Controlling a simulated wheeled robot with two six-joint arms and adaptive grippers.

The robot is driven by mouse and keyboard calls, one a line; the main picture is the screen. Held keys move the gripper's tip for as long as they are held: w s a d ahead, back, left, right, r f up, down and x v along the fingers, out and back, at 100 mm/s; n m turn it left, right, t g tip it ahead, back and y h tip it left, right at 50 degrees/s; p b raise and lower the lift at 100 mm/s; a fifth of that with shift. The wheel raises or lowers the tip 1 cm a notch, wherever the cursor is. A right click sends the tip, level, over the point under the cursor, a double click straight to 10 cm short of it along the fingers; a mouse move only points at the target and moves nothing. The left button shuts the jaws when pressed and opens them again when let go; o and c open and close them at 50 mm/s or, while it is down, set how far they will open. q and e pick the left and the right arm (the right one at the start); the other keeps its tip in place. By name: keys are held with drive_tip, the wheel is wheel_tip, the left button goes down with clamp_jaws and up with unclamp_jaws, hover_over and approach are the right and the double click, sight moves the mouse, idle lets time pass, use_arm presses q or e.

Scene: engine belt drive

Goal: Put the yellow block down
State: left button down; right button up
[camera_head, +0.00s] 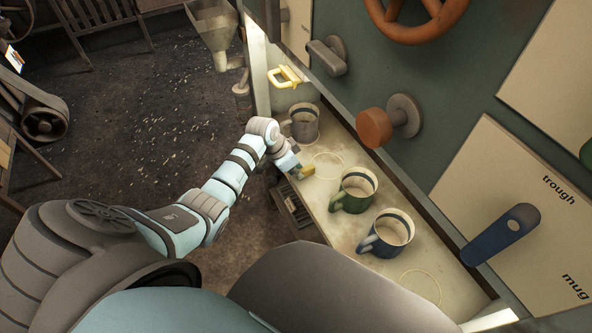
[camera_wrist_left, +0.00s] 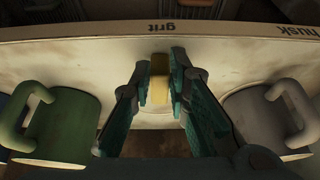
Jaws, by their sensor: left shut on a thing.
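The yellow block (camera_head: 307,172) is at the tip of my left gripper (camera_head: 298,173), over the pale shelf near its front edge. In the left wrist view the block (camera_wrist_left: 159,82) sits between the two fingers of the left gripper (camera_wrist_left: 160,78), which are shut on it. I cannot tell whether the block touches the shelf surface. My right gripper is not in view.
On the shelf (camera_head: 335,222), a grey mug (camera_head: 304,124) stands on one side of the gripper; a green mug (camera_head: 353,190) and a blue mug (camera_head: 388,234) stand on the other. A pale ring marking (camera_head: 329,165) lies beside the block. Levers and knobs jut from the panel.

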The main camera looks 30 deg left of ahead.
use_arm(q)
drive_tip(key=c, duration=1.5)
unclamp_jaws()
drive_tip(key=shift+c, duration=0.2)
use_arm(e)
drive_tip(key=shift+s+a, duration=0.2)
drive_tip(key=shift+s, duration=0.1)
use_arm(q)
drive_tip(key=shift+r, duration=0.25)
drive_tip(key=p+v, duration=0.6)
drive_tip(key=v, duration=0.5)
drive_tip(key=shift+s+r, duration=0.2)
drive_tip(key=shift+r, duration=0.1)
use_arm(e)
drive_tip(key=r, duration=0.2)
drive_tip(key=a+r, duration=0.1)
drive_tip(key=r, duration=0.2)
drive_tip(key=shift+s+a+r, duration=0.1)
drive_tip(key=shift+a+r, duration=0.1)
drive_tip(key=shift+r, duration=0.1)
